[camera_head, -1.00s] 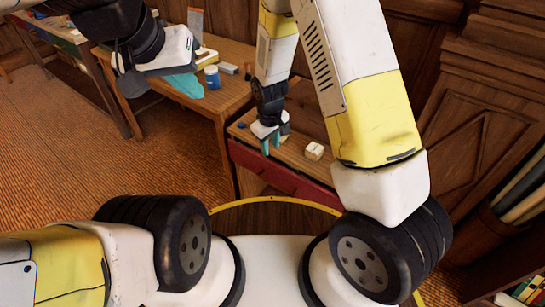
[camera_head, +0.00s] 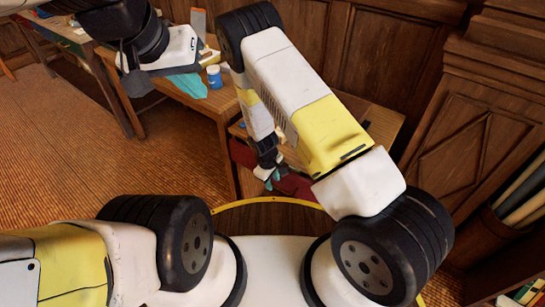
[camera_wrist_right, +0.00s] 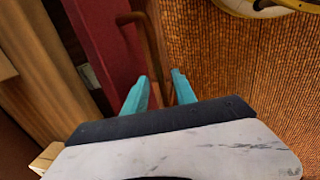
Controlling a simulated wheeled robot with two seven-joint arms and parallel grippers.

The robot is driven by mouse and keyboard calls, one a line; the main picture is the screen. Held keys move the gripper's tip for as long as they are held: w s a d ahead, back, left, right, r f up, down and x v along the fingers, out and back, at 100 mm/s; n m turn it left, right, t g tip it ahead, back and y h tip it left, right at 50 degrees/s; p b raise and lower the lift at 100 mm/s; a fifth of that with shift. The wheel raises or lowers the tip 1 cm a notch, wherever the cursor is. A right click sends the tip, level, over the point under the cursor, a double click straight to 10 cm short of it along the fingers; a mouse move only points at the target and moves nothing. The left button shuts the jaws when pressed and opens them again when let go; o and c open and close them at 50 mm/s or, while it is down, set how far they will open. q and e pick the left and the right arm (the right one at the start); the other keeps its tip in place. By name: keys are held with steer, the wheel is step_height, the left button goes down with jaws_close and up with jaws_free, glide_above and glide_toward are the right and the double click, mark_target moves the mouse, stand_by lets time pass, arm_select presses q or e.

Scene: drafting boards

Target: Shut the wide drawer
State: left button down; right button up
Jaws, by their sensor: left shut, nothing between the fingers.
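The wide drawer has a red front (camera_head: 297,187) under the desk on the right, partly hidden behind my right arm. In the right wrist view its red front (camera_wrist_right: 105,40) stands out from the wooden desk edge, with a dark gap between, so it is partly open. A brown bar handle (camera_wrist_right: 143,32) is on the front. My right gripper (camera_head: 270,180) is at the drawer front, pointing down. In the wrist view its teal fingers (camera_wrist_right: 158,88) are apart, with the handle's lower end between them; contact cannot be told.
A wooden desk (camera_head: 385,125) holds the drawer; my right arm covers much of its top. The neighbouring desk (camera_head: 225,98) carries a blue jar (camera_head: 214,77). A carved wooden cabinet (camera_head: 475,140) stands at the right. The woven floor (camera_head: 110,170) is clear at left.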

steer(key=shift+f, duration=0.15)
jaws_close()
stand_by(1.4)
